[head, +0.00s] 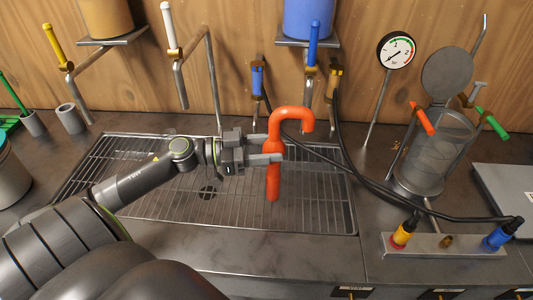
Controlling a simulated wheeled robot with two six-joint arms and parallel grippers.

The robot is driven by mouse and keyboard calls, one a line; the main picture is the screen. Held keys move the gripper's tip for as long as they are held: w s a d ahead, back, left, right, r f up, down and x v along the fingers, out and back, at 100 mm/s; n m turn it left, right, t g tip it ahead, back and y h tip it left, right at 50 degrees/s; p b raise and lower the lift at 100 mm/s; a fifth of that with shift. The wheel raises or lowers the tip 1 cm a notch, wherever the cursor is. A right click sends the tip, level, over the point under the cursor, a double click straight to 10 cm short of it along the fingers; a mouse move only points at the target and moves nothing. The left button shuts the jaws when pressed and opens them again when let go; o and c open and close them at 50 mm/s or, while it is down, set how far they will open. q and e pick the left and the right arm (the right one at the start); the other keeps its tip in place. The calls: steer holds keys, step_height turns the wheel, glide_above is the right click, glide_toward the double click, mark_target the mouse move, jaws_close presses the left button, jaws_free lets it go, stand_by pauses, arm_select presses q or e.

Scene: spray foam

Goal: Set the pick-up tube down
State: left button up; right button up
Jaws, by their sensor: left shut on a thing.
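The pick-up tube (273,182) is orange, with a hooked top that bends over to the right. It stands upright over the wire grate (320,215). My left gripper (265,152) reaches in from the left and is shut on the tube's upper straight part. The lower end of the tube is over the grate; I cannot tell whether it touches the bars. My right gripper is not in view.
Black hoses run from the blue-handled (257,80) and yellow-handled taps down to a connector block (440,245) at right. A metal mesh canister (435,155) and a pressure gauge (397,52) stand at the right.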

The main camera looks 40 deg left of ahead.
arm_select(q)
step_height(320, 180, down, 2)
steer(key=shift+f, duration=0.4)
steer(key=o, duration=1)
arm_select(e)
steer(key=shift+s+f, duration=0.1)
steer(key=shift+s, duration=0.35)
